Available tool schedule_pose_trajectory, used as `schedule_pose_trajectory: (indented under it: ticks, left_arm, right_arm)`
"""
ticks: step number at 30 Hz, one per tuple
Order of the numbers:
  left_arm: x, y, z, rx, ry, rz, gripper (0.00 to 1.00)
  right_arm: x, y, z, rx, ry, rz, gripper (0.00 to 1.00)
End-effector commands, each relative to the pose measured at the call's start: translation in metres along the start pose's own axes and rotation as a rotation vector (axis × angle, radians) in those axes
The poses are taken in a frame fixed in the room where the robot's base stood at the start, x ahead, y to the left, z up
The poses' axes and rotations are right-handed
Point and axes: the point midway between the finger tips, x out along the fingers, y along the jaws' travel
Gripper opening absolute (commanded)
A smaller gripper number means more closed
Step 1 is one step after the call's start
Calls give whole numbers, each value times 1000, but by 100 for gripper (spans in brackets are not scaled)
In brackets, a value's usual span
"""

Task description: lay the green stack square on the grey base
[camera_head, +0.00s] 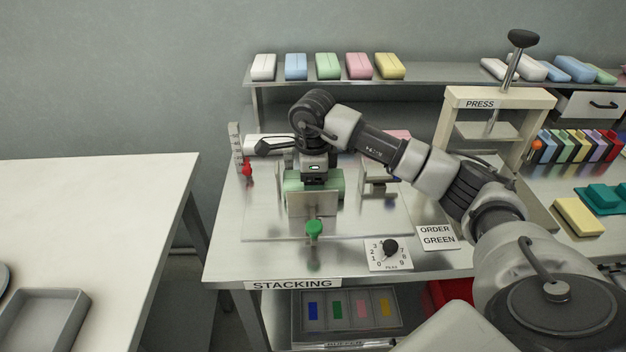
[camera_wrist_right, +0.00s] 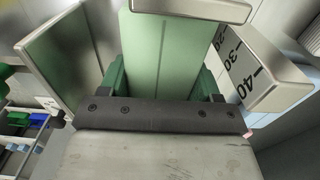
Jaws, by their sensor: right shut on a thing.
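The green stack (camera_head: 294,186) is at the middle of the stacking bench, under my right gripper (camera_head: 315,182). It also shows in the right wrist view (camera_wrist_right: 180,55), a pale green block with a lengthwise seam. My right gripper is shut on it, though its fingertips are mostly hidden. Darker green pieces (camera_wrist_right: 115,76) show on both sides of the stack in the wrist view. An upright metal plate (camera_head: 312,204) hides the stack's lower front. I cannot make out the grey base or whether the stack touches anything below. My left gripper is not in view.
A green knob (camera_head: 314,229) stands in front of the plate. A ruler-marked block (camera_wrist_right: 262,80) is close beside the stack. A red-handled post (camera_head: 247,170) is at left, a metal bracket (camera_head: 378,185) at right. A dial (camera_head: 390,248) and the press (camera_head: 498,102) stand further right.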

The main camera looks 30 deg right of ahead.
Motion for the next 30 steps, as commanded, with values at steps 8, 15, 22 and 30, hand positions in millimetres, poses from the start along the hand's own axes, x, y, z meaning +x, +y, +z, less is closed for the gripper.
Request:
schedule_pose_trajectory:
  ticks: [8, 15, 22, 30]
  left_arm:
    - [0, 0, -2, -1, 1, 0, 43]
    - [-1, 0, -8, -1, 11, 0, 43]
    - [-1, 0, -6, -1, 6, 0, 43]
    - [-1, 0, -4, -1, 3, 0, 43]
  right_arm:
    - [2, 0, 0, 0, 0, 0, 40]
    - [2, 0, 0, 0, 0, 0, 74]
    - [2, 0, 0, 0, 0, 0, 93]
    - [-6, 0, 0, 0, -2, -2, 93]
